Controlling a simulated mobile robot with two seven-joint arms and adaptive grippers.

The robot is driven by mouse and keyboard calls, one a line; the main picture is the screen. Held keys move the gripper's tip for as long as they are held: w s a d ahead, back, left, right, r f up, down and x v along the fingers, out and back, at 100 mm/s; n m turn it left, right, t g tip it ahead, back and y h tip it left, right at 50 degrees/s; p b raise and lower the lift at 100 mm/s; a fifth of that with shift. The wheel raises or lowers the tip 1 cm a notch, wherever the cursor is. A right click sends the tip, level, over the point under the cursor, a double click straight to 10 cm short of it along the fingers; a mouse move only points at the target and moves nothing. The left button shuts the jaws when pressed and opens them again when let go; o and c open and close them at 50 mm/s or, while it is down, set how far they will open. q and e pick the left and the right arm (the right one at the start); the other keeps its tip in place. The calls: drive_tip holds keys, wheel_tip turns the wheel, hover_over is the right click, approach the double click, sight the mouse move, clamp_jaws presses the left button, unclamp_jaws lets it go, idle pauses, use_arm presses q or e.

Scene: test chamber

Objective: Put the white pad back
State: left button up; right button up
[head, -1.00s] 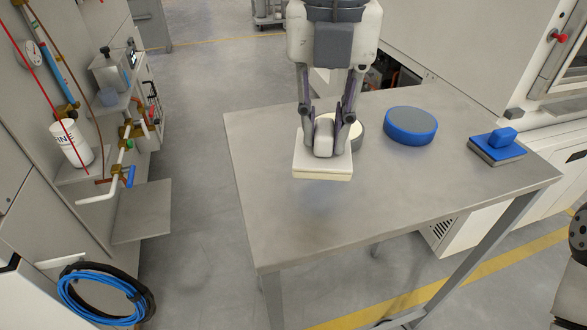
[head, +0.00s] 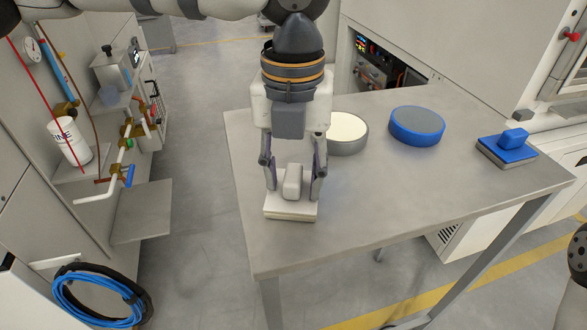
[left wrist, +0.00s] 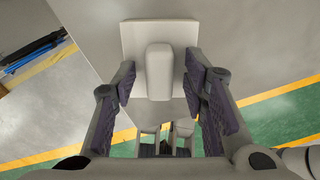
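The white pad (head: 291,214), a flat square block with a raised white handle (head: 292,182), appears to rest flat on the grey table (head: 400,190) near its front left edge. My left gripper (head: 292,186) points down over it. Its fingers stand on both sides of the handle, with a gap on each side. In the left wrist view, the pad (left wrist: 133,38) and handle show between the open fingers (left wrist: 159,85). My right gripper is not in view.
A round grey block with a cream top (head: 348,130) stands behind my left gripper. A blue round block with a grey top (head: 416,127) and a blue-handled pad (head: 507,149) are farther right. The table's front middle is clear. Shelves with pipes (head: 130,155) stand left.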

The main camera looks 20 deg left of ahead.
sight(293, 174)
use_arm(q)
drive_tip(key=shift+r, duration=0.15)
wheel_tip(293, 174, up, 12)
drive_tip(key=p, duration=0.2)
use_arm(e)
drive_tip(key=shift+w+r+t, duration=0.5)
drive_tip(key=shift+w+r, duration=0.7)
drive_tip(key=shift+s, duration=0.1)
